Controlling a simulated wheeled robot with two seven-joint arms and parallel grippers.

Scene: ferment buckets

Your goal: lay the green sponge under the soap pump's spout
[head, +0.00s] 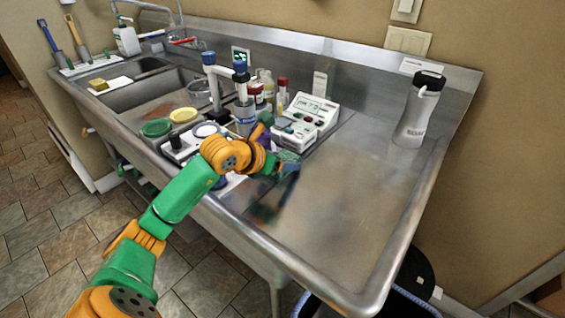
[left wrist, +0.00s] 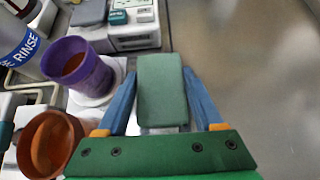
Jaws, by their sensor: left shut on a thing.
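My left gripper (head: 287,168) is over the front part of the sink counter, right of the instruments. Its two blue fingers (left wrist: 165,102) are shut on the green sponge (left wrist: 162,92), which lies between them in the left wrist view. In the head view the sponge (head: 288,156) is partly hidden by the gripper. A white bottle with a pump-like top (head: 126,40), which looks like the soap pump, stands at the far left back by the tap. It is far from the gripper. My right gripper is not in view.
A purple cup (left wrist: 78,66) and a brown cup (left wrist: 48,142) stand close left of the gripper. A white meter (head: 312,110) stands behind it. A white dark-capped bottle (head: 416,112) stands at the back right. The steel counter (head: 345,205) is clear to the right.

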